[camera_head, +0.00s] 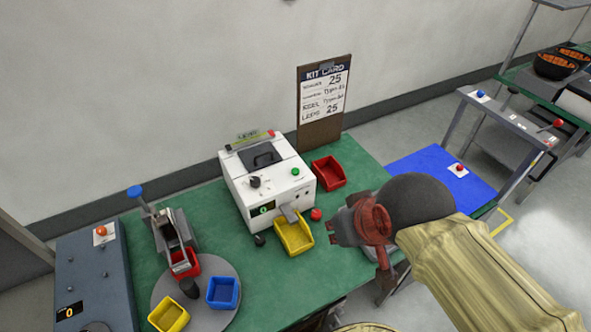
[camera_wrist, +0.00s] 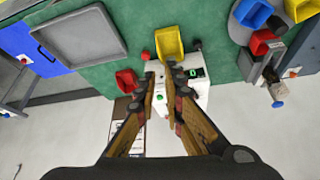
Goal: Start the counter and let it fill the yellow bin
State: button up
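The counter (camera_head: 238,187) is a white box with a dark lid on top, on the green bench. Its display (camera_head: 264,209) reads 0. My gripper (camera_head: 331,232) is right of the yellow bin in the head view. In the wrist view my gripper (camera_wrist: 160,70) is empty, with a narrow gap between the fingertips.
A red bin (camera_head: 328,174) stands right of the counter, before the kit card (camera_head: 323,98) on its clipboard. A turntable (camera_head: 205,312) with blue and yellow bins is at the left.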

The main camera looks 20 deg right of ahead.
grip_shut()
dwell(1.1)
